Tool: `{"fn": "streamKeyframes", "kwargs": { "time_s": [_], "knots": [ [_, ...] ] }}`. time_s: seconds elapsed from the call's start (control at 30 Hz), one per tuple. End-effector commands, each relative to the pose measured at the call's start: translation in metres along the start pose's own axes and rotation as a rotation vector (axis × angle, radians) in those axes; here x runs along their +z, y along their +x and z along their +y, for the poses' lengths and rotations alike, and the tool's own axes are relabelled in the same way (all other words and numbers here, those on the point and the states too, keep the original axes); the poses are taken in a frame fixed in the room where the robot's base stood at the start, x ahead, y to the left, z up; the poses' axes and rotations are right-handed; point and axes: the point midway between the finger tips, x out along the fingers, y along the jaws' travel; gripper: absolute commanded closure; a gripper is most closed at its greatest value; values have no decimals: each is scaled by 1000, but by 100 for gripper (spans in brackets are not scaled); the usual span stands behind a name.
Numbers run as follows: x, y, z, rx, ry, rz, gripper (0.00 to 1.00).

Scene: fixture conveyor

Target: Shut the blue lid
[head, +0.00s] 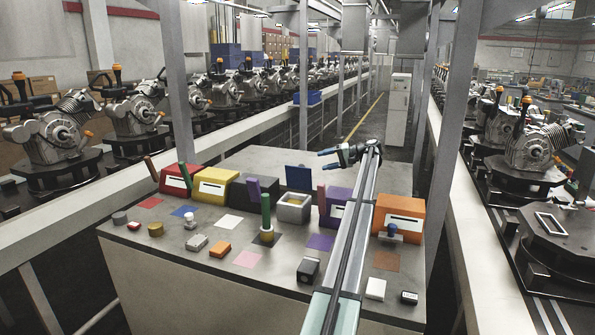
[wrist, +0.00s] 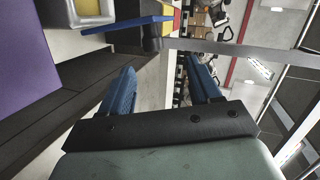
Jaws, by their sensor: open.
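The blue lid (head: 299,177) stands raised at the back edge of a small grey open box (head: 293,211) in the middle of the bench's back row. In the wrist view the blue lid (wrist: 128,24) shows as a thin slanted panel beside the grey box (wrist: 58,14). My gripper (head: 322,160) is above and behind the box, to the right of the lid, its fingers pointing left. In the wrist view my gripper (wrist: 162,72) has its two blue fingers apart with nothing between them. It does not touch the lid.
A red box (head: 175,186), a yellow box (head: 210,193), a black box (head: 246,194), a purple box (head: 335,215) and an orange box (head: 398,214) share the row. A green post (head: 266,212) stands in front. Small parts and coloured squares cover the bench front. The bench's back is clear.

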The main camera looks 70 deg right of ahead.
Motion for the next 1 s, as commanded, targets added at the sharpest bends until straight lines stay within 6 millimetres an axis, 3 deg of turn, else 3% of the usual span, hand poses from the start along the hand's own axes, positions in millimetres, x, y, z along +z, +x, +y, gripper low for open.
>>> {"fn": "streamKeyframes", "kwargs": {
  "time_s": [0.1, 0.27, 1.0],
  "knots": [
    [-5, -2, 12, -9, 29, -19, 37],
    [-4, 7, 14, -11, 36, -26, 37],
    [-1, 121, 12, -10, 34, -24, 37]
  ]
}}
